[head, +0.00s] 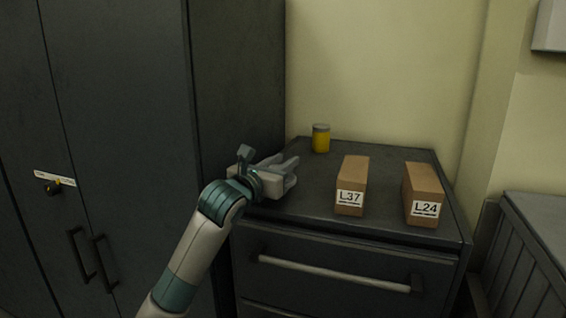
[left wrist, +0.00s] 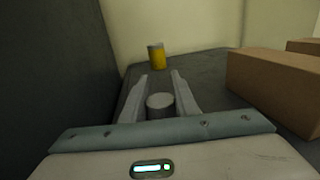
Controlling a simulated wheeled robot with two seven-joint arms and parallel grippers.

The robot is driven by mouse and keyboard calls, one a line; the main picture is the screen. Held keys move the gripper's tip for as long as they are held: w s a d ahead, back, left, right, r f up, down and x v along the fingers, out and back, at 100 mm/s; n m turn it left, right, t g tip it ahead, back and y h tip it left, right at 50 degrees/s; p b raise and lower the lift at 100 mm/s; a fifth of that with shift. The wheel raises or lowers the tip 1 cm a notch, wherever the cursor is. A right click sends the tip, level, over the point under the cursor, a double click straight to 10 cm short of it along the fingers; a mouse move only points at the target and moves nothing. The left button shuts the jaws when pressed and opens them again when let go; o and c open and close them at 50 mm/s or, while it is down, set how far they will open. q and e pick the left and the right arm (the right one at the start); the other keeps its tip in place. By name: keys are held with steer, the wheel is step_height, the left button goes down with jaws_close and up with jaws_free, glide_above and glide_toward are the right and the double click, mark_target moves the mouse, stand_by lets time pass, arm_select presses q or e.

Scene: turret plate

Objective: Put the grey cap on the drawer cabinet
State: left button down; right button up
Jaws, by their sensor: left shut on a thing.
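My left gripper (head: 288,163) reaches in over the left side of the dark drawer cabinet (head: 320,212). In the left wrist view the gripper (left wrist: 160,77) is shut on the grey cap (left wrist: 160,102), a short grey cylinder between the fingers near the palm. In the head view the cap cannot be made out among the grey fingers. Whether the cap touches the cabinet top or is just above it, I cannot tell. My right gripper is not in view.
A yellow jar with a grey lid (head: 321,139) stands at the cabinet's back left. Two brown boxes, labelled L37 (head: 352,183) and L24 (head: 423,192), stand to the right. A tall dark cupboard (head: 235,90) rises beside the cabinet's left edge. Bare top lies between jar and boxes.

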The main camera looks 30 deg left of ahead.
arm_select(q)
steer(key=c, duration=1.4)
jaws_free()
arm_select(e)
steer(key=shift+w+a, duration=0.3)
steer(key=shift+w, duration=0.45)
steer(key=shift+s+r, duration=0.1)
